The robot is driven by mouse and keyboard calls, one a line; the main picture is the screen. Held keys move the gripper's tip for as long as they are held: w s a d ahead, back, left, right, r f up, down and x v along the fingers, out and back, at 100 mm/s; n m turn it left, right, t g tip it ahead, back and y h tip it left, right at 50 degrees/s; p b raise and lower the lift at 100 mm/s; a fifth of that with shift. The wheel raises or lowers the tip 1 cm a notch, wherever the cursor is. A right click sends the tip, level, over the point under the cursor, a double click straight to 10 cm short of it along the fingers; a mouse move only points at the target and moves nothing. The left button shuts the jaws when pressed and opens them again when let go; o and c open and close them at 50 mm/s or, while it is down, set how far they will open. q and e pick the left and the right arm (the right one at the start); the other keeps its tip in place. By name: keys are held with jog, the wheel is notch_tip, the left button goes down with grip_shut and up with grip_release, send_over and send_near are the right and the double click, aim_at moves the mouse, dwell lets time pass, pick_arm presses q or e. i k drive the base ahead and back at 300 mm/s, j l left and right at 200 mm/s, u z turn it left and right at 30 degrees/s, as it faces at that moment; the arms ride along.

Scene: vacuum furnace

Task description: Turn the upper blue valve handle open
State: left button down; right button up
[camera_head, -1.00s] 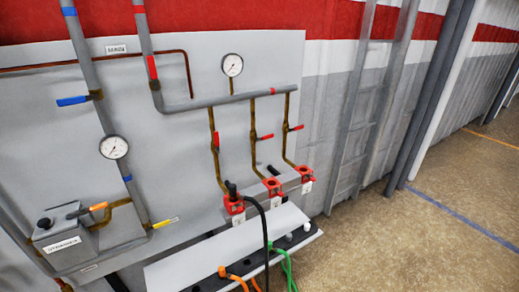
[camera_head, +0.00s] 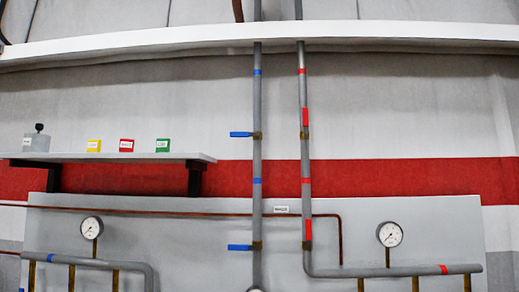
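The upper blue valve handle (camera_head: 241,134) sticks out level to the left from a brass-coloured valve (camera_head: 257,135) on the grey vertical pipe (camera_head: 257,105). It lies across the pipe. The lower blue handle (camera_head: 239,247) also points left, on the same pipe, near the bottom of the view. Neither gripper shows in the head view, and nothing touches the handles.
A parallel pipe to the right has two upright red handles (camera_head: 305,117). A wall shelf (camera_head: 120,157) at left holds a small grey container (camera_head: 36,140) and yellow, red and green boxes. Two gauges (camera_head: 390,234) flank the pipes. The space around the upper handle is clear.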

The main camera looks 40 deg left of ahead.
aim_at(232, 134)
jog(key=j+z, duration=0.3)
jog(key=j, duration=0.7)
jog(key=j+z, duration=0.3)
jog(key=j, duration=0.75)
